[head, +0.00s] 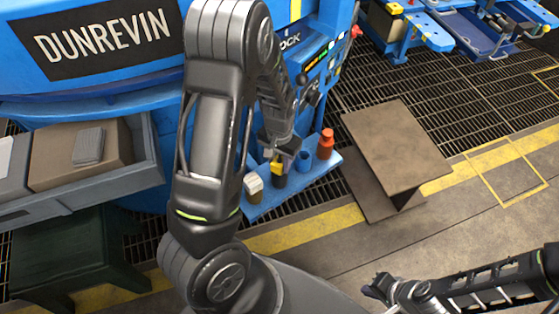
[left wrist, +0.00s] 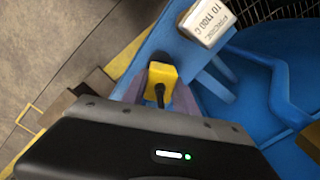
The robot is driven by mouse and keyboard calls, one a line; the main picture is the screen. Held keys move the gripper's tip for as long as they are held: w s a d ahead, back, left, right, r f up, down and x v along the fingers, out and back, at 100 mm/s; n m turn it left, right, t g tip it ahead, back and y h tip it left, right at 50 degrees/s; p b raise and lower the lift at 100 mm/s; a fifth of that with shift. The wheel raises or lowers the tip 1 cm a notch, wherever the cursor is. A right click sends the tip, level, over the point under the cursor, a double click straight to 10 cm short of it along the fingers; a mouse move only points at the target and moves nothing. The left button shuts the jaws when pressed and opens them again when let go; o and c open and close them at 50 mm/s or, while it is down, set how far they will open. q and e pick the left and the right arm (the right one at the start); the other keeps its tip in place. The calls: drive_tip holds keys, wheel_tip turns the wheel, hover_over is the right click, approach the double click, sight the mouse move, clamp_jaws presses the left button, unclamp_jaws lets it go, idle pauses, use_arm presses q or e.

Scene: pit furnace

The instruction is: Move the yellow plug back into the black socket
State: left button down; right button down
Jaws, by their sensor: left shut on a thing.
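The yellow plug (left wrist: 162,74) sits between the two fingers of my left gripper (left wrist: 160,88) in the left wrist view, with a black cable running from it towards the wrist. In the head view my left gripper (head: 279,160) is shut on the plug (head: 277,168) over a blue shelf (head: 296,189). A dark shape (head: 280,182), which looks like the black socket, shows directly below the plug. I cannot tell whether they touch.
A brown table (head: 397,145) is farther right. The blue furnace body (head: 110,95) rises behind.

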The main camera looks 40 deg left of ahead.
use_arm(q)
drive_tip(key=shift+f+b, duration=0.55)
drive_tip(key=shift+f, duration=0.1)
drive_tip(key=c, duration=1.3)
unclamp_jaws()
drive_tip(key=shift+o, duration=0.2)
drive_tip(key=shift+r, duration=0.15)
wheel_tip(320, 180, up, 11)
drive_tip(key=p, duration=0.9)
drive_tip(key=shift+p, duration=0.35)
